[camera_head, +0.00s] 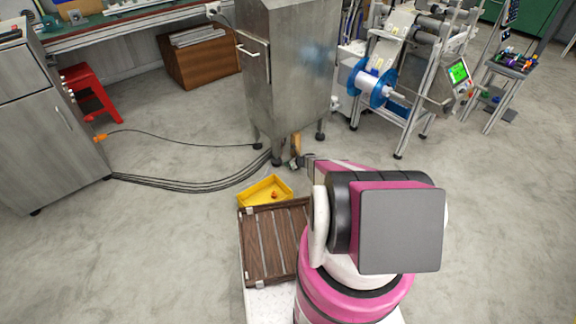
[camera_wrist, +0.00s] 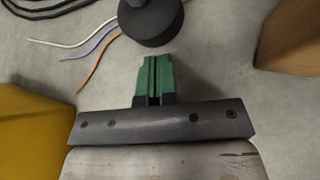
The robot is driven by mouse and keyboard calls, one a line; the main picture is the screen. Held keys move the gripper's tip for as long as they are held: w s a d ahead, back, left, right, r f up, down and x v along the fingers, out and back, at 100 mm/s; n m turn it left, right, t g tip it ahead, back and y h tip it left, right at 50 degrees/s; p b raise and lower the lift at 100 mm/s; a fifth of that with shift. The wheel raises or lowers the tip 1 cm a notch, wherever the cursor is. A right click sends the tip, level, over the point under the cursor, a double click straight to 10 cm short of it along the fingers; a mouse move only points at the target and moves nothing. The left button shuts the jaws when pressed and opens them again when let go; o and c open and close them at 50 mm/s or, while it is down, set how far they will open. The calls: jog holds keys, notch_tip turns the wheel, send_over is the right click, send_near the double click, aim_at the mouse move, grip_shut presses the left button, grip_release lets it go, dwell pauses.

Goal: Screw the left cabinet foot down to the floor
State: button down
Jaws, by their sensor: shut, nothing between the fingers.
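The grey metal cabinet (camera_head: 285,75) stands at the back middle on dark feet. Its leftmost visible foot (camera_head: 257,146) and the front foot (camera_head: 278,161) show under its near side. I cannot tell for sure which is the task's left foot. In the wrist view a dark round foot (camera_wrist: 152,22) is at the top, just ahead of my gripper (camera_wrist: 155,62). The green fingers are shut together, empty, and look slightly apart from it. In the head view my gripper (camera_head: 295,162) is small, close to the front foot's right side.
A yellow bin (camera_head: 243,197) lies front left of the foot, beside a brown slatted board (camera_head: 247,245). A brown block (camera_head: 297,143) is under the cabinet, to the gripper's right in the wrist view. Black cables (camera_head: 190,187) and loose coloured wires (camera_wrist: 98,64) lie near the foot.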

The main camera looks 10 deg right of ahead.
aim_at(280, 163)
jog(key=shift+w+a, duration=0.7)
jog(key=shift+a, duration=0.15)
jog(key=shift+s+a, duration=0.1)
jog(key=shift+a, duration=0.05)
jog(key=shift+s+a, duration=0.15)
jog(key=shift+a, duration=0.7)
jog(key=shift+s, duration=1.1)
jog(key=shift+s+d, duration=0.35)
jog(key=shift+s, duration=0.05)
